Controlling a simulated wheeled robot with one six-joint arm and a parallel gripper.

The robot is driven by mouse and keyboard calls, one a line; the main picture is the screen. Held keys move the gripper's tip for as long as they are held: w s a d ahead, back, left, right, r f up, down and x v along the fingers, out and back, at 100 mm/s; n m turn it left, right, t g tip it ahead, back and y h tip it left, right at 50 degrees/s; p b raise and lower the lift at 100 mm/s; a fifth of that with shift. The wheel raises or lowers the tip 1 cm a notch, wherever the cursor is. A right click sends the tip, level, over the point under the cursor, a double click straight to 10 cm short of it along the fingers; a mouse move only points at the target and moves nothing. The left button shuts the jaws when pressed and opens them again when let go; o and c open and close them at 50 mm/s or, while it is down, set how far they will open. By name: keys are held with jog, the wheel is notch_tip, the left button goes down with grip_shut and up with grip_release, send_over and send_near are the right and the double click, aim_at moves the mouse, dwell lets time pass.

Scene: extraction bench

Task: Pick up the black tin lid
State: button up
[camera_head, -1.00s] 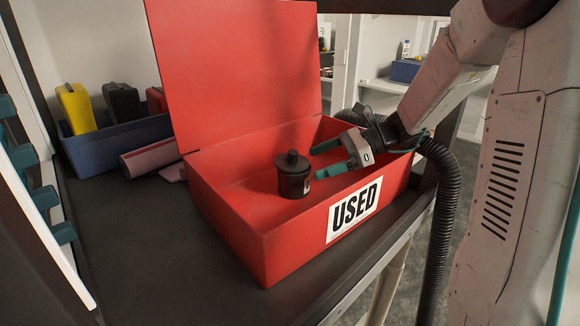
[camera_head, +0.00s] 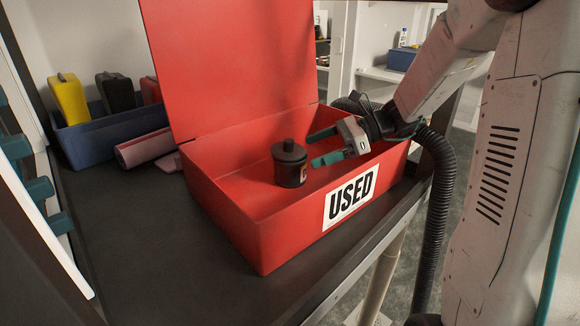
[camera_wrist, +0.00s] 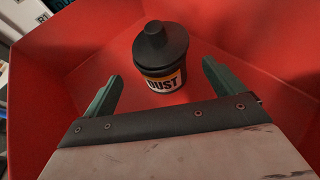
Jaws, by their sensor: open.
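The black tin lid (camera_head: 288,150), with a raised knob, sits on a dark tin (camera_head: 291,174) inside the red box marked USED (camera_head: 240,225). In the wrist view the lid (camera_wrist: 160,45) is on top of the tin (camera_wrist: 166,82), whose yellow label reads DUST. My gripper (camera_head: 318,148) is open and empty, just to the right of the tin in the head view. Its two green fingers point toward the tin without touching it. In the wrist view the fingers (camera_wrist: 160,88) lie either side of the tin's near side, and the tin is ahead of them.
The red box's raised lid (camera_head: 230,65) stands at the back, and its walls surround the tin. A blue bin (camera_head: 90,140) with yellow, black and red containers stands at the left. A pink roll (camera_head: 145,148) lies beside it. The dark bench (camera_head: 150,240) is clear in front.

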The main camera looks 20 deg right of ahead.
aim_at(289, 140)
jog(key=shift+o, duration=0.4)
